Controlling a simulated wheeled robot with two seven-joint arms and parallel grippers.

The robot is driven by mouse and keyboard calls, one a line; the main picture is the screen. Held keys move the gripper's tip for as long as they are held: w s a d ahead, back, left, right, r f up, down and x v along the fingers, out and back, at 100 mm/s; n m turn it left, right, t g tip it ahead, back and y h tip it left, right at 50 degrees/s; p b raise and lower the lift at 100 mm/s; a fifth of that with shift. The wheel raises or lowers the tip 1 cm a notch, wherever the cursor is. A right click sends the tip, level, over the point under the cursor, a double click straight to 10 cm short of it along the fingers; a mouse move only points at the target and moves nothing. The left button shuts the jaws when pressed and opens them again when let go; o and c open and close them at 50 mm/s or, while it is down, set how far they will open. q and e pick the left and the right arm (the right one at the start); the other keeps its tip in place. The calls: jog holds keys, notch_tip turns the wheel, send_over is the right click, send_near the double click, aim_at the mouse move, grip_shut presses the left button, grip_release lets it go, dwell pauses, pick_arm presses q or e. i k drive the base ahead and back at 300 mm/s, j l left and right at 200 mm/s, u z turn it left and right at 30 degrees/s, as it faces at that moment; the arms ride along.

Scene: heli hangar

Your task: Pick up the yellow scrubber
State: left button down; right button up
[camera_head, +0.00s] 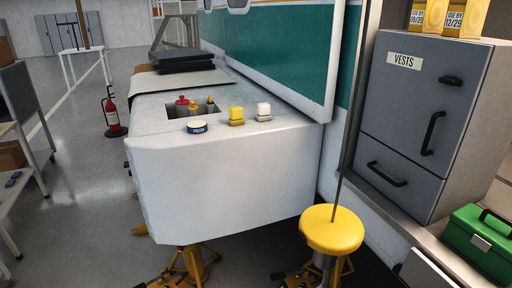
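The yellow scrubber (236,115) is a small block with a yellow top and a tan lower part. It sits on the flat top of the white rounded helicopter part (224,172), near the middle of the head view. A similar white-topped block (263,111) stands just to its right, with a small gap. A round dark blue and white tin (196,127) lies to its left and nearer. Neither of my grippers shows in the head view.
A recess (180,109) with red and yellow caps lies behind the tin. A black case (181,61) lies farther back. A yellow round-topped stand (332,230) is at front right. A grey cabinet (405,120) and green toolbox (480,241) are at right. Floor at left is largely open.

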aim_at(236, 118)
jog(key=i+j, duration=0.35)
jog(key=j, duration=0.15)
jog(key=i+j, duration=0.3)
jog(key=j, duration=0.2)
jog(key=i+j, duration=0.35)
jog(key=j, duration=0.15)
jog(key=i+j, duration=0.3)
jog(key=j, duration=0.2)
jog(key=i+j, duration=0.35)
jog(key=j, duration=0.15)
